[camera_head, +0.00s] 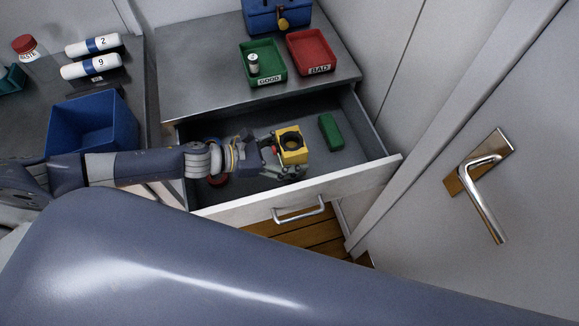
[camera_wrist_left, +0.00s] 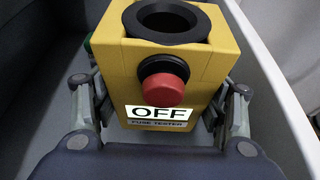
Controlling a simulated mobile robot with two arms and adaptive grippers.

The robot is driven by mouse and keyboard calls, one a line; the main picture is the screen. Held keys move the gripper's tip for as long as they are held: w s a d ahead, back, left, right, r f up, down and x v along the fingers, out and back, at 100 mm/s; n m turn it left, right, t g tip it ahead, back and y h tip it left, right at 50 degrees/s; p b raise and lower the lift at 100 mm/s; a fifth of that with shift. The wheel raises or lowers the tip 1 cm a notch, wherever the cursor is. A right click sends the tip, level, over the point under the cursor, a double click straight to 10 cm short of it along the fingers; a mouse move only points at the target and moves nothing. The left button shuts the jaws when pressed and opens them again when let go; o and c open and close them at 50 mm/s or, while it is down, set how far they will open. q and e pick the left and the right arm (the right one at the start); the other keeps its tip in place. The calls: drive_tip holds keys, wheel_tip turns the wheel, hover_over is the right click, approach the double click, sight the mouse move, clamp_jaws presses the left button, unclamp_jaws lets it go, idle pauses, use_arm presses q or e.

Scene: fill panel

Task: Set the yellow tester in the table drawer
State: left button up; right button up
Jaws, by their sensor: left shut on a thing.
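The yellow tester (camera_head: 292,150) is a yellow box with a round black opening on top. In the left wrist view the tester (camera_wrist_left: 184,60) shows a red button and an OFF label on the side facing me. My left gripper (camera_head: 283,155) is shut on the tester, with a finger on each side (camera_wrist_left: 160,105). The table drawer (camera_head: 340,108) is pulled open, and the tester is over or inside it. I cannot tell whether its base touches the drawer floor. My right gripper is not in view.
A green block (camera_head: 330,132) lies in the drawer right of the tester. A red round thing (camera_head: 217,180) lies at its left, partly hidden by my arm. Green GOOD (camera_head: 275,80) and red BAD (camera_head: 318,69) trays stand on the tabletop. A blue bin (camera_head: 90,125) is at left.

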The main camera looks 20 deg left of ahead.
sight(281, 164)
use_arm(q)
wheel_tip(281, 164, down, 4)
drive_tip(key=b, duration=0.3)
drive_tip(key=shift+f, duration=0.3)
drive_tip(key=shift+r, duration=0.1)
drive_tip(key=o, duration=1.2)
drive_tip(key=shift+f, duration=0.2)
